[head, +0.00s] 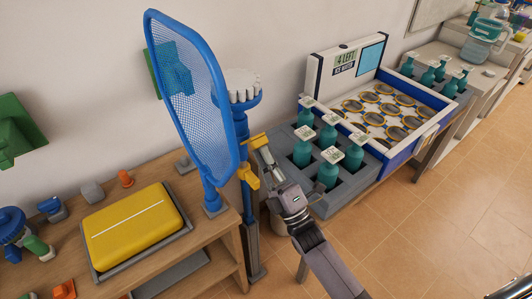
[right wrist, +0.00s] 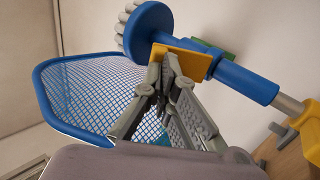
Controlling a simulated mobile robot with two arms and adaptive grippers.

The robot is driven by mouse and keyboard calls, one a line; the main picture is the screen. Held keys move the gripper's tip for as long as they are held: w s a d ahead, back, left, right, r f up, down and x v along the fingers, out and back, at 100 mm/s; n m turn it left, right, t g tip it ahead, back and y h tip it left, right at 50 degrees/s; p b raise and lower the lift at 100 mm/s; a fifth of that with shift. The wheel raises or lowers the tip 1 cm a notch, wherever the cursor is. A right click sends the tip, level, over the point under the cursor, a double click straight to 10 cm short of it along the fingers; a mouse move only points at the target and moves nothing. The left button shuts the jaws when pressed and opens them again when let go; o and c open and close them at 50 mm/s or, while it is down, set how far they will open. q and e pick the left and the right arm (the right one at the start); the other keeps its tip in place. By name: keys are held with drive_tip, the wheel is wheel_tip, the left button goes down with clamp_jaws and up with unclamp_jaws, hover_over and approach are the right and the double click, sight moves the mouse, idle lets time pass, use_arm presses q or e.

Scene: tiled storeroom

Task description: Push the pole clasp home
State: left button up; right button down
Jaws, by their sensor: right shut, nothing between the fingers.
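A blue upright pole (head: 241,130) with a white toothed brush head (head: 243,84) stands at the end of the wooden bench. An upper yellow clasp piece (head: 256,141) sits on the pole, and a second yellow piece (head: 248,177) is lower down. In the right wrist view, the upper yellow piece (right wrist: 194,59) lies across the blue pole (right wrist: 240,80), and the lower one (right wrist: 307,135) is at the right edge. My right gripper (head: 262,152) is shut and empty, its fingertips (right wrist: 166,68) at the upper yellow piece; I cannot tell whether they touch. My left gripper is not in view.
A blue net (head: 195,100) stands directly left of the pole. A yellow case (head: 135,226) lies on the bench (head: 75,180). A grey crate of teal bottles (head: 285,160) and a white-blue tray (head: 432,124) are at right. Tiled floor (head: 440,220) is clear at lower right.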

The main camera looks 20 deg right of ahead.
sight(259, 138)
drive_tip(key=shift+w+a+r+g+h+p, duration=0.25)
drive_tip(key=shift+r+g+p, duration=0.65)
drive_tip(key=shift+p, duration=1.5)
drive_tip(key=shift+w+d+r+g+h+p, duration=0.25)
drive_tip(key=shift+r+g+p, duration=0.6)
drive_tip(key=shift+p, duration=1.5)
drive_tip(key=shift+a+r+p, duration=0.2)
drive_tip(key=shift+r+p, duration=0.05)
drive_tip(key=shift+p, duration=0.2)
drive_tip(key=shift+w+a+r, duration=0.25)
drive_tip(key=shift+w+r, duration=0.4)
drive_tip(key=shift+w, duration=0.1)
drive_tip(key=shift+w, duration=0.1)
